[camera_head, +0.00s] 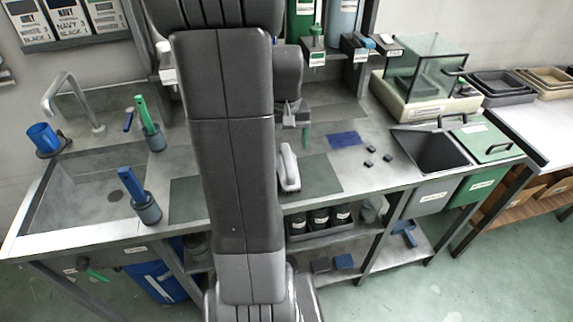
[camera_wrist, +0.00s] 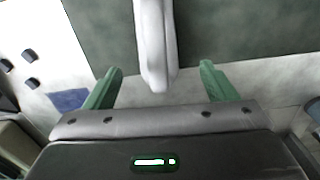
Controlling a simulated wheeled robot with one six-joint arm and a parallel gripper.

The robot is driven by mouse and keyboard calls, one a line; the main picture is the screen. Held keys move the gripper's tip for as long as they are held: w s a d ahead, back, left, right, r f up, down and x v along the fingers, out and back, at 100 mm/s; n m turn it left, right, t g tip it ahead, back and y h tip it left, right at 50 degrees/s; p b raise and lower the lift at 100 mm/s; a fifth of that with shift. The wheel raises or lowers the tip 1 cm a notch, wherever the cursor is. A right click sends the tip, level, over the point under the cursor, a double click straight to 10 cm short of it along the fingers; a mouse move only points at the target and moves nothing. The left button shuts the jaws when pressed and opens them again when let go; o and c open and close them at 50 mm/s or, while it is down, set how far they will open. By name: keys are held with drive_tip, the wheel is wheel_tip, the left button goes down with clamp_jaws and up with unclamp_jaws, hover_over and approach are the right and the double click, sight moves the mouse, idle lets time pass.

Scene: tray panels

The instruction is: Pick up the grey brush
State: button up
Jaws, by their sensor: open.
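The grey brush (camera_head: 289,168) is pale and long, and lies on a dark green mat (camera_head: 322,176) on the counter, close to its front edge. In the wrist view the brush (camera_wrist: 155,45) runs from the top edge down between my two green fingers, its rounded end reaching past the fingertips. My gripper (camera_wrist: 158,69) is open, with a clear gap on each side of the brush and no contact visible. In the head view my gripper (camera_head: 298,128) is partly hidden by my arm and appears just behind the brush's far end.
A blue cloth (camera_head: 345,139) and several small dark blocks (camera_head: 371,149) lie right of the mat. A glass-topped box (camera_head: 425,85) and bins (camera_head: 430,150) stand farther right. A sink (camera_head: 85,190) and brush holders (camera_head: 148,208) are at left.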

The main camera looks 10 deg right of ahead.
sight(287, 154)
drive_tip(key=shift+s+d+f, duration=0.1)
drive_tip(key=shift+f, duration=1.7)
drive_tip(key=shift+s+d+f, duration=0.1)
drive_tip(key=shift+f, duration=1.65)
drive_tip(key=shift+c, duration=0.5)
drive_tip(key=c, duration=1)
